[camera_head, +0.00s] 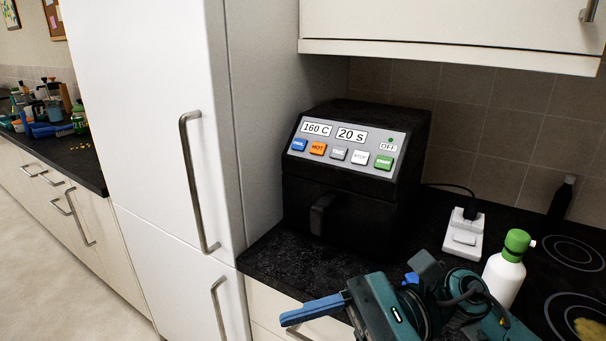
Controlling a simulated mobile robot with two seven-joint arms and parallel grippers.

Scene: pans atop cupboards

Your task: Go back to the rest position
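One of my arms, teal and black, comes in at the bottom right, so I take it for the right one. My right gripper (316,309) has a blue finger pointing left, in front of the counter edge and below the black air fryer (345,215). I see no object held in it. The second finger is not clearly seen, so I cannot tell whether it is open or shut. My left gripper is not in view.
A white bottle with a green cap (505,272) stands close to my arm, beside the hob (568,255). A white socket block (463,238) is behind. A tall white cupboard (150,120) stands left. A cluttered counter (85,160) and open floor (50,270) lie further left.

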